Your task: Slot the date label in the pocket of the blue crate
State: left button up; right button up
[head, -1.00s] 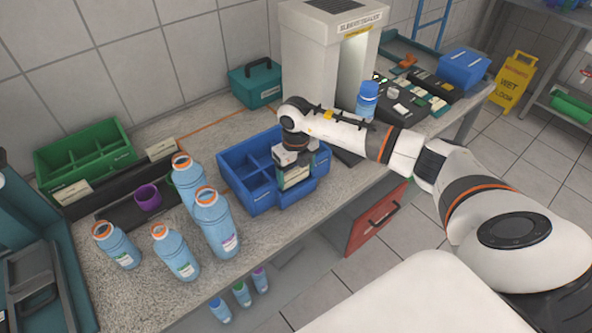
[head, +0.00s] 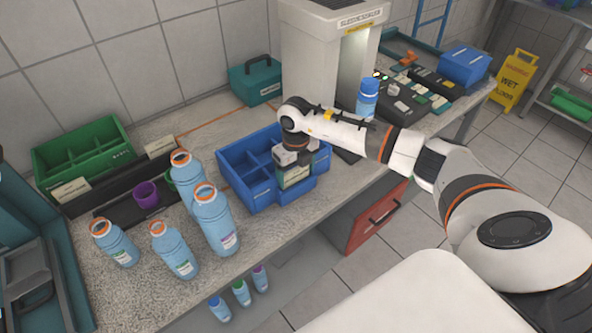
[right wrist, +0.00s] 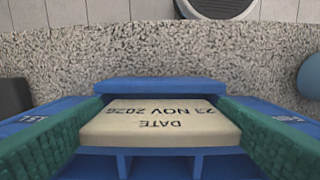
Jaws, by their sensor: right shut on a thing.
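The blue crate (head: 247,191) stands on the counter with its open compartments facing up. My right gripper (head: 294,163) points down at the crate's front right side. It is shut on the cream date label (head: 296,178), which reads "DATE" and a November date. In the right wrist view the label (right wrist: 160,122) lies between my green finger pads, its lettering upside down. Its far edge meets a blue bar of the crate's front (right wrist: 160,86). I cannot tell whether the label's edge is inside the pocket. My left gripper is not in view.
Several blue bottles (head: 215,222) stand left of the crate. A green divided crate (head: 85,158), a purple cup (head: 146,195) and a teal box (head: 256,80) are on the counter. A white machine (head: 312,60) stands behind. The counter's front edge runs close to the crate.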

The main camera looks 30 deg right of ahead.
jog(key=shift+f, duration=0.1)
dwell(0.3)
jog(key=o, duration=0.9)
notch_tip(320, 180, up, 12)
jog(key=b, duration=0.2)
jog(key=shift+b, duration=0.35)
